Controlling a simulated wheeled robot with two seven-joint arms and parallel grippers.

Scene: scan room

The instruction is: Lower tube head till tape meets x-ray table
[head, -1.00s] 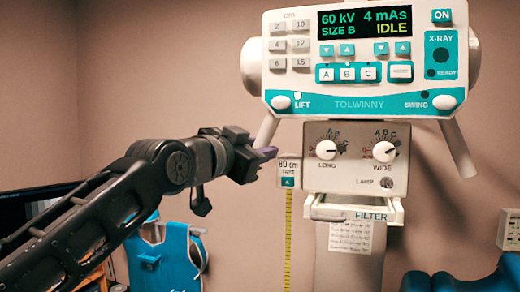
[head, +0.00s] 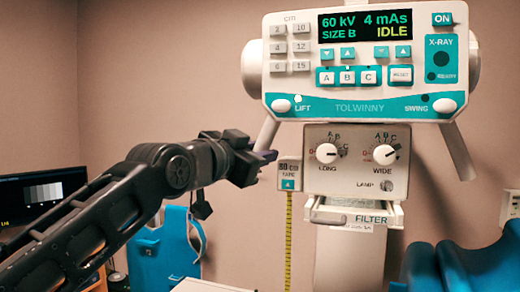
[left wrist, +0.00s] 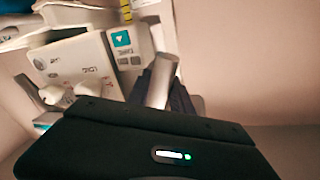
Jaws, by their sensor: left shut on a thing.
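The tube head (head: 365,65) is a white and teal console with a collimator box (head: 355,163) below it. Its display reads 60 kV, 4 mAs, SIZE B, IDLE. My left gripper (head: 266,156) is shut on the grey left handle bar (head: 266,132). The bar (left wrist: 160,82) shows between the fingers in the left wrist view. The yellow tape (head: 288,240) hangs straight down from its small housing (head: 289,175) and its lower end is out of frame. A white surface (head: 205,286) shows at the bottom edge, possibly the x-ray table. My right gripper is not in view.
A blue chair-like item (head: 165,250) stands behind my left arm. Blue padded shapes (head: 465,265) fill the lower right. A monitor (head: 40,198) is at the far left. A right handle bar (head: 457,150) hangs free.

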